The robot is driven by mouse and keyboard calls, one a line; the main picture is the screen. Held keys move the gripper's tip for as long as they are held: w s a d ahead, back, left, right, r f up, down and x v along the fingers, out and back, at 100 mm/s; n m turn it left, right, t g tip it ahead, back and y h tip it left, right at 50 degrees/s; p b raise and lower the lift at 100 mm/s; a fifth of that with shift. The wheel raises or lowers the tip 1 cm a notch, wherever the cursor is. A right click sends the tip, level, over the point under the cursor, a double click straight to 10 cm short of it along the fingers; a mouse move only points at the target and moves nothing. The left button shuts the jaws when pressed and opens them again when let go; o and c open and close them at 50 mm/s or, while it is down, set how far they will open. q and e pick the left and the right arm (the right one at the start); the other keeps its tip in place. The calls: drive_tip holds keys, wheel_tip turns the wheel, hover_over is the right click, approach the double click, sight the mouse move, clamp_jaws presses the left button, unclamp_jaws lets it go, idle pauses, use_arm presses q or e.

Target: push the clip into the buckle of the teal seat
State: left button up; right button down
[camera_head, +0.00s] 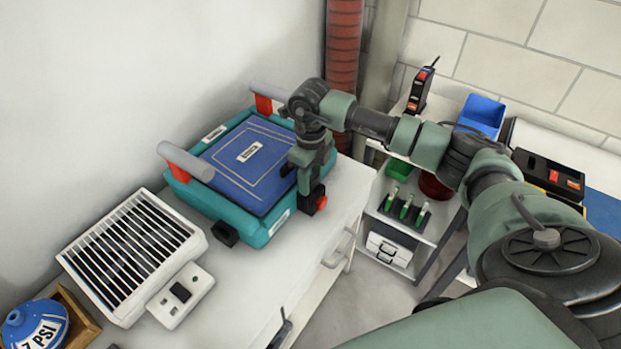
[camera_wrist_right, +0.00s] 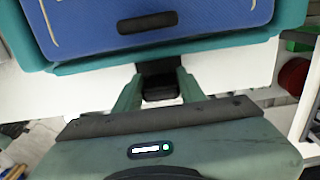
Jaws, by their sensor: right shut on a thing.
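The teal seat (camera_head: 268,228) with a blue cushion (camera_head: 236,172) sits on the white counter. Its blue cushion and teal edge fill the top of the right wrist view. My right gripper (camera_head: 312,186) is at the seat's right front side, pointing down, shut on a small black piece, which I take for the clip (camera_wrist_right: 160,86). A black and red block (camera_head: 316,202), likely the buckle, shows right at the fingertips. Whether the clip sits inside it is hidden by the fingers. Another black block (camera_head: 225,233) is on the seat's front left edge. My left gripper is not in view.
Grey rollers on red brackets (camera_head: 186,162) flank the seat. A white vented box (camera_head: 130,255) stands to its left, with a blue ball (camera_head: 35,326) in a wooden tray. A shelf with a blue bin (camera_head: 481,115) is at right.

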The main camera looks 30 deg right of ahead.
drive_tip(key=shift+f+b, duration=0.3)
drive_tip(key=shift+f, duration=0.1)
idle(0.3)
drive_tip(key=shift+c, duration=1.1)
unclamp_jaws()
drive_tip(key=shift+r, duration=0.15)
drive_tip(key=shift+r+p, duration=2.7)
drive_tip(key=shift+r, duration=1.25)
drive_tip(key=shift+f, duration=0.1)
